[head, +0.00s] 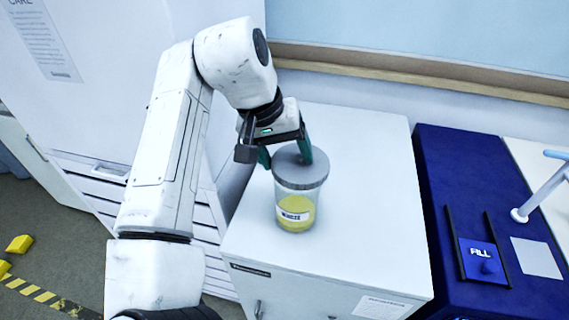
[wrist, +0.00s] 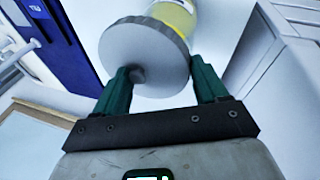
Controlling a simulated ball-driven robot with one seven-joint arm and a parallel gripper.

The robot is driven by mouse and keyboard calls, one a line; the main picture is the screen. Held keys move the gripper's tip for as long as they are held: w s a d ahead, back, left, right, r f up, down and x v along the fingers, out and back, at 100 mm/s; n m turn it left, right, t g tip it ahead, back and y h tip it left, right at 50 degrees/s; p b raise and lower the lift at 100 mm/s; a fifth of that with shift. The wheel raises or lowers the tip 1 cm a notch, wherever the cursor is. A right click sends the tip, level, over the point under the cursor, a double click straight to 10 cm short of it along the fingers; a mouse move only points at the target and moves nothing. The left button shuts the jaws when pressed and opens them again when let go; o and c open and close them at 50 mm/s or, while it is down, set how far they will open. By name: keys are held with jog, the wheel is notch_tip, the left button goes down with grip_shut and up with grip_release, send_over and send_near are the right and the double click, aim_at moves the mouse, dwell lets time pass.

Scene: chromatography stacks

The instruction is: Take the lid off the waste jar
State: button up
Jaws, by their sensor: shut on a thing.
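The waste jar (head: 296,219) stands upright on a white cabinet, with yellow contents and a label on its front. Its grey round lid (head: 301,174) sits on top of the jar. The lid also shows in the wrist view (wrist: 143,58), with the yellow jar body (wrist: 176,17) behind it. My gripper (head: 289,158) is at the lid from the back, with its green fingers on either side of the lid's rim. In the wrist view the fingers (wrist: 162,82) close on the lid. The far side of the lid's rim is partly hidden by a finger.
The white cabinet top (head: 375,190) is clear around the jar. A dark blue unit (head: 455,180) with a small panel stands to the right, with a light blue-handled stand (head: 545,190) beyond it. A wall with a wooden ledge (head: 420,75) lies behind. Yellow blocks (head: 19,244) lie on the floor at left.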

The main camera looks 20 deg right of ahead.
jog(key=s+r, duration=0.1)
jog(key=r, duration=0.1)
jog(key=s+a+r, duration=0.1)
jog(key=s, duration=0.1)
jog(key=shift+r, duration=0.4)
jog(key=s+a+r, duration=0.1)
jog(key=s+r, duration=0.1)
jog(key=s, duration=0.2)
jog(key=s+a+r+b, duration=0.1)
jog(key=s+r, duration=0.2)
jog(key=s, duration=0.2)
jog(key=shift+s+a, duration=0.3)
jog(key=shift+a, duration=0.1)
